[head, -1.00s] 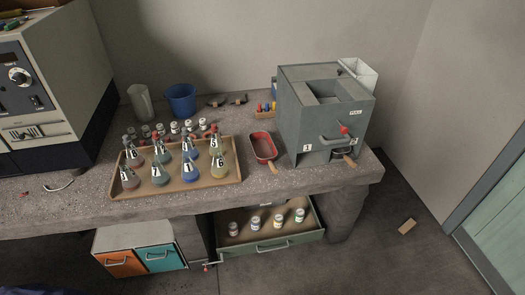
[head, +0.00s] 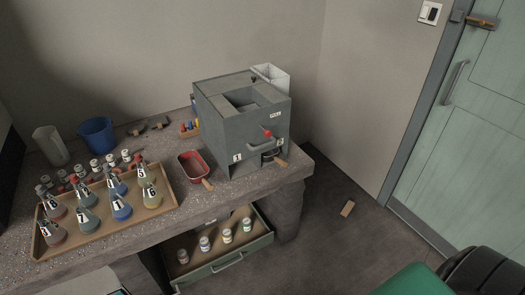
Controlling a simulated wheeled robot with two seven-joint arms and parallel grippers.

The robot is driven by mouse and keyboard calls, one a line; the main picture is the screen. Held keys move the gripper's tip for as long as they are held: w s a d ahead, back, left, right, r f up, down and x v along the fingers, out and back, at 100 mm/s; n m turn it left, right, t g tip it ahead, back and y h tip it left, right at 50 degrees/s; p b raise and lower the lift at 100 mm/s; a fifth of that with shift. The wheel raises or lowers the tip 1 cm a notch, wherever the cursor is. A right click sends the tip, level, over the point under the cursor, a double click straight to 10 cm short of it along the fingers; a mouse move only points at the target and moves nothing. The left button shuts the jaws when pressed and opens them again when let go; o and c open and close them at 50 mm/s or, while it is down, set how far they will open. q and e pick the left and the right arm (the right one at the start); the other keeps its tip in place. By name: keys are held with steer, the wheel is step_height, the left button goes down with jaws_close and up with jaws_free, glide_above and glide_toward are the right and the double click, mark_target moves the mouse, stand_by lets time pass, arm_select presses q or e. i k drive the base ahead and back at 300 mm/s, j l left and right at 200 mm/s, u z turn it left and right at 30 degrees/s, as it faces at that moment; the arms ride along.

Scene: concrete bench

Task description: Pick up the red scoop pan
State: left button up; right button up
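The red scoop pan (head: 192,165) lies on the concrete bench, just left of the grey box machine. It is a shallow red tray with a wooden handle (head: 207,184) pointing toward the bench's front edge. Nothing covers it. Neither of my grippers shows in the head view, so their state and place cannot be seen.
The grey machine (head: 230,125) stands close on the pan's right. A wooden tray (head: 85,241) of numbered flasks is to its left. An open drawer (head: 216,268) with several jars juts out below the bench (head: 230,193). A wooden block (head: 347,208) lies on the floor.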

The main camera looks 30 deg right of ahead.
mark_target(197, 171)
steer(key=i+l, duration=0.1)
steer(key=l, duration=1.1)
steer(key=i+l, duration=0.1)
steer(key=l, duration=1.1)
steer(key=u, duration=0.05)
